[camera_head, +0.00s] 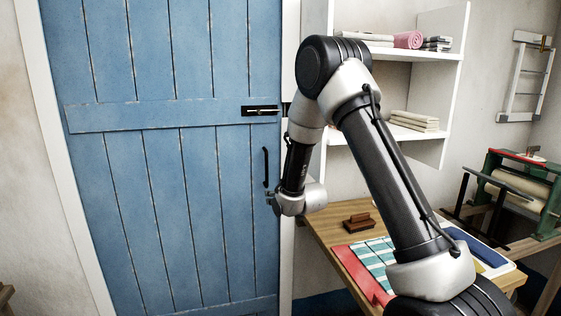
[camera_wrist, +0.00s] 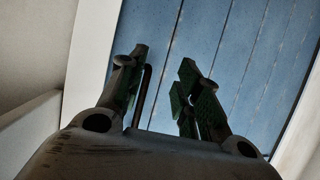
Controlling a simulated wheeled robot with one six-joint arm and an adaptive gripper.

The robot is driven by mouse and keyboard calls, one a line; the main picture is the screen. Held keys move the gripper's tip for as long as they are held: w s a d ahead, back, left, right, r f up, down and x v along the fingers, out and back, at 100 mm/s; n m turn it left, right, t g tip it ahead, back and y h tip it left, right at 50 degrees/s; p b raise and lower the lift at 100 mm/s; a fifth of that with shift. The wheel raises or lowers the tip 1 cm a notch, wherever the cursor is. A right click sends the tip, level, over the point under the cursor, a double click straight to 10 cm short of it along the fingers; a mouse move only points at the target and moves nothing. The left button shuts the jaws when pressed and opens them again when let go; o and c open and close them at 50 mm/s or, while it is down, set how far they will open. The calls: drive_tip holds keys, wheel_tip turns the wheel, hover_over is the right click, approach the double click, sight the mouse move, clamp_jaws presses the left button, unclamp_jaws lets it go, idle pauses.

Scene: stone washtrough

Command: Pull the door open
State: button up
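The blue plank door (camera_head: 160,180) looks closed, flush in its white frame. It fills the background of the wrist view (camera_wrist: 240,60). A dark vertical bar handle (camera_head: 265,167) is on its right side, below a dark bolt latch (camera_head: 262,110). My gripper (camera_head: 272,200) is by the handle's lower end, partly hidden by my wrist. In the wrist view my gripper (camera_wrist: 163,62) is open, with green-lined fingers apart. The handle (camera_wrist: 146,92) shows between them, close beside the left finger. I cannot tell if they touch.
A wooden table (camera_head: 320,222) with a brown block (camera_head: 361,221) and folded cloths (camera_head: 374,262) stands right of the door. White shelves (camera_head: 455,80) hang above it. A green-framed roller machine (camera_head: 525,190) is at far right. Floor is hardly visible.

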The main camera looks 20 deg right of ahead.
sight(267, 162)
wheel_tip(267, 162, up, 10)
drive_tip(key=w+t, duration=0.3)
drive_tip(key=t, duration=0.1)
drive_tip(key=shift+y, duration=0.4)
drive_tip(key=w, duration=0.4)
drive_tip(key=w+a, duration=0.1)
drive_tip(key=w, duration=0.2)
drive_tip(key=shift+w, duration=0.1)
drive_tip(key=shift+c, duration=0.2)
clamp_jaws()
